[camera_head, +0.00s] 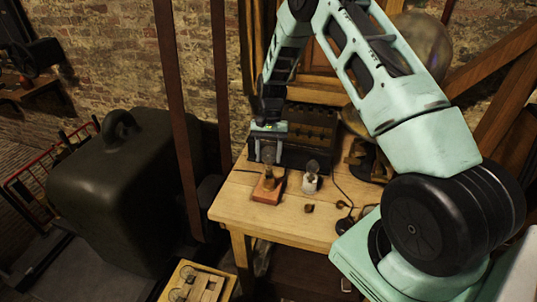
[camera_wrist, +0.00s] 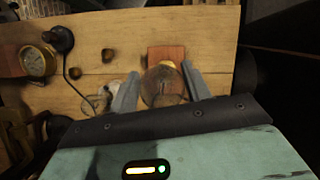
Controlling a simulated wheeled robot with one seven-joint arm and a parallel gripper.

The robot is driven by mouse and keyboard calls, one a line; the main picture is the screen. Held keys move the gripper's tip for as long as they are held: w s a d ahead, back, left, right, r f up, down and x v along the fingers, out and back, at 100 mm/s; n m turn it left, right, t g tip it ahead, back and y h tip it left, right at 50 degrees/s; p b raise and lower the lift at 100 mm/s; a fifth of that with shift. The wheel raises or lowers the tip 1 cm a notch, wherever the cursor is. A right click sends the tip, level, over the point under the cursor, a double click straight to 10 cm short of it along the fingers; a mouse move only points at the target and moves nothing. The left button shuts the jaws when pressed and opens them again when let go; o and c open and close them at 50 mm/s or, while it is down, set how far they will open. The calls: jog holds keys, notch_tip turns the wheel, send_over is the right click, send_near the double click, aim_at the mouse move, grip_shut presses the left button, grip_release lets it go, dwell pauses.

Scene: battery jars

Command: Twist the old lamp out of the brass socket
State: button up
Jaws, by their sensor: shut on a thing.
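The old lamp, a clear glass bulb (camera_wrist: 163,88), sits between the two grey fingers of my gripper (camera_wrist: 160,70) in the wrist view. My gripper is shut on its glass. In the head view my gripper (camera_head: 268,152) points down over the brass socket (camera_head: 268,181). The socket stands upright on a reddish wooden block (camera_head: 267,193), which also shows in the wrist view (camera_wrist: 166,53). The lamp hides the socket in the wrist view. I cannot tell whether the lamp's base is still in the socket.
A second bulb on a pale base (camera_head: 311,178) stands close to the right on the wooden table (camera_head: 240,212). Dark battery jars (camera_head: 315,130) stand behind. A brass dial (camera_wrist: 38,62) and black knob (camera_wrist: 60,38) lie across the table. A wooden tray (camera_head: 222,277) sits below in front.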

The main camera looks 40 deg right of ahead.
jog(key=shift+r+p, duration=1.3)
jog(key=shift+r, duration=0.85)
